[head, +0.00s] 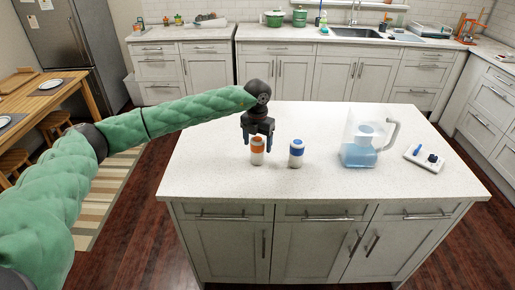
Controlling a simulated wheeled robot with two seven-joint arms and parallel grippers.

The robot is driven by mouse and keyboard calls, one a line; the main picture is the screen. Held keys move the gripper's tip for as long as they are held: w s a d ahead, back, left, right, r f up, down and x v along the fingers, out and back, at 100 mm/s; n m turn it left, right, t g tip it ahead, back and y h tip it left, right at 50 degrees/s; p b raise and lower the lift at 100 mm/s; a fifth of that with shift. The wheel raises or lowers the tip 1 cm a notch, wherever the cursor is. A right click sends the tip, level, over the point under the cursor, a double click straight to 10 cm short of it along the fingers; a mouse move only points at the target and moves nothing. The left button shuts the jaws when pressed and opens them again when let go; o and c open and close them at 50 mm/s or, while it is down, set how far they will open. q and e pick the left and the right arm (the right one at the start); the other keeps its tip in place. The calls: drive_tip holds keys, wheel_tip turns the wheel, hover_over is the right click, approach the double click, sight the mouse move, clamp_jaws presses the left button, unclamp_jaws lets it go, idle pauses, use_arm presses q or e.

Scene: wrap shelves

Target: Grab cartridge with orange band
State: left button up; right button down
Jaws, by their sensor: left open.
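The cartridge with the orange band (257,151) stands upright on the white island counter (215,165). It is white with an orange band near its top. My left gripper (257,137) is open and points down right at the cartridge's top. The fingers overlap the top in the picture, and I cannot tell whether they touch it. A similar white cartridge with a blue band (296,153) stands upright just to the right. My right gripper does not show.
A clear pitcher (360,152) with blue liquid stands right of the cartridges. A small white tray (424,161) with blue items lies further right. The counter's left and front parts are clear. A sink and cabinets line the back.

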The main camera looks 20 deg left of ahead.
use_arm(q)
drive_tip(key=shift+f, duration=0.4)
drive_tip(key=shift+c, duration=0.4)
drive_tip(key=c, duration=1)
drive_tip(key=shift+r, duration=0.15)
